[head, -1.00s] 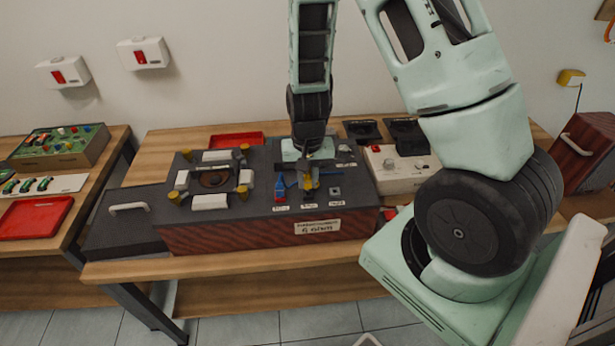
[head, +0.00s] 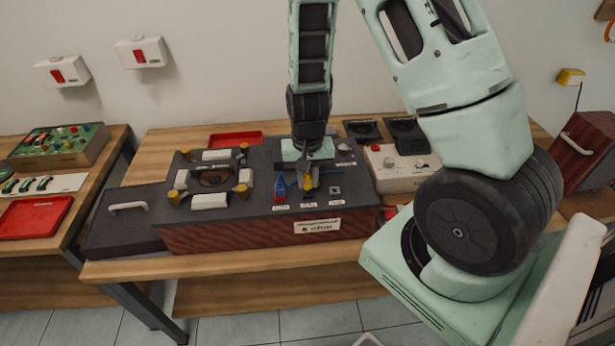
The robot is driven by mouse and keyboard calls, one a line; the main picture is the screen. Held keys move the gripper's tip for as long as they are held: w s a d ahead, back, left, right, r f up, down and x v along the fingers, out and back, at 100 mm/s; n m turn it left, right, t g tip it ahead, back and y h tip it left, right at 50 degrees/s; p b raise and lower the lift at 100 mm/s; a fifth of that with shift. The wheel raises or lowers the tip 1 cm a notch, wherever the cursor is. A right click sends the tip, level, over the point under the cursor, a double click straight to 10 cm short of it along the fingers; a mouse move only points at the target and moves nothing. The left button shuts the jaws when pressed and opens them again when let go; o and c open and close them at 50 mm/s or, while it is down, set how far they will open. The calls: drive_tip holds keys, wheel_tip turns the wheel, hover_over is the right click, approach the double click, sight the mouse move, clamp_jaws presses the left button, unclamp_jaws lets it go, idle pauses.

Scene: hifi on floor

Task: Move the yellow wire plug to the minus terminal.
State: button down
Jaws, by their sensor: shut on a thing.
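The yellow wire plug (head: 308,183) is at the middle of a row of labelled terminals on the dark top of a red-sided box (head: 250,236). My gripper (head: 307,178) points straight down from above and is shut on the plug. A red and blue plug (head: 280,189) stands just left of it. A dark, square terminal (head: 335,191) shows to the right, with nothing seen in it. Small labels lie in front of the terminals, too small to read, so I cannot tell which is minus. Whether the yellow plug sits in its socket or just above it is unclear.
A round dark piece with white blocks and yellow knobs (head: 243,176) is on the box's left part. A white device with a red button (head: 397,167) stands close on the right. A red tray (head: 236,139) lies behind the box.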

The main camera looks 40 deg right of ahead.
drive_tip(key=shift+f+b, duration=0.55)
drive_tip(key=shift+f, duration=0.3)
idle(2.2)
drive_tip(key=c, duration=1.2)
unclamp_jaws()
drive_tip(key=shift+c, duration=0.2)
wheel_tip(320, 180, up, 22)
drive_tip(key=p, duration=0.5)
drive_tip(key=shift+r, duration=0.2)
